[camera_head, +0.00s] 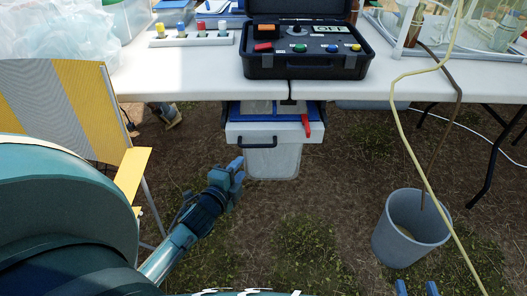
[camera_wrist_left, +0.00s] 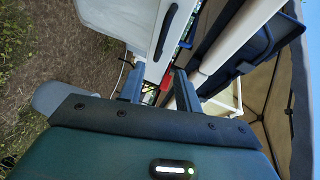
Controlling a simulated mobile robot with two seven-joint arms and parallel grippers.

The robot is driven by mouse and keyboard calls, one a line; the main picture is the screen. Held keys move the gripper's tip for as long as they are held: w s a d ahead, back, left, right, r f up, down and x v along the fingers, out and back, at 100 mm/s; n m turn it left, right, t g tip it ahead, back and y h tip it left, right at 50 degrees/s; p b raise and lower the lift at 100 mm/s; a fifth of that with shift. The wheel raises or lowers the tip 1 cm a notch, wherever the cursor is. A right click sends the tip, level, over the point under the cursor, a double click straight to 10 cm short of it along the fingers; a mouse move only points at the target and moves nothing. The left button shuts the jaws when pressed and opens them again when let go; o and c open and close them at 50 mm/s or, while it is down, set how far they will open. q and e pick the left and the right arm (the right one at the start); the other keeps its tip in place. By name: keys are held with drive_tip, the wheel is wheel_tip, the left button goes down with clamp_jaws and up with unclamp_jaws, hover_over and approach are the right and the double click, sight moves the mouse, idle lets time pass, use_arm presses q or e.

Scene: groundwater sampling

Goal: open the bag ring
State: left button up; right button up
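I cannot make out a bag ring for certain. A clear plastic bag (camera_head: 55,35) lies on the table at the upper left. Under the table is a pulled-out white drawer (camera_head: 290,133) with a dark handle (camera_head: 258,142), blue edging and a red tab (camera_head: 306,126); a translucent bin (camera_head: 273,163) is below it. My left gripper (camera_head: 231,165) is just left of and below the drawer front. In the left wrist view its fingers (camera_wrist_left: 158,88) are apart with nothing seen held, and the handle (camera_wrist_left: 174,25) is ahead. Only the fingertips of my right gripper (camera_head: 416,287) show, apart, at the bottom edge.
A black control case (camera_head: 303,63) sits open on the white table (camera_head: 185,80). A grey bucket (camera_head: 409,231) stands on the ground at right, with a yellow hose (camera_head: 408,130) hanging past it. A yellow-and-grey chair (camera_head: 65,100) is at left. Ground below the drawer is clear.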

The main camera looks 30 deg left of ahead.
sight(256, 147)
use_arm(q)
drive_tip(key=b+x, duration=0.2)
drive_tip(key=x, duration=0.4)
drive_tip(key=b+x, duration=0.1)
drive_tip(key=x, duration=0.6)
drive_tip(key=shift+w+a+b, duration=0.25)
drive_tip(key=shift+b, duration=0.15)
use_arm(e)
drive_tip(key=t+y, duration=0.1)
drive_tip(key=a+n+t+y, duration=0.1)
drive_tip(key=shift+w+a+r+n+t, duration=0.1)
drive_tip(key=shift+w+a+n+t, duration=0.1)
drive_tip(key=shift+n+t, duration=0.1)
use_arm(q)
clamp_jaws()
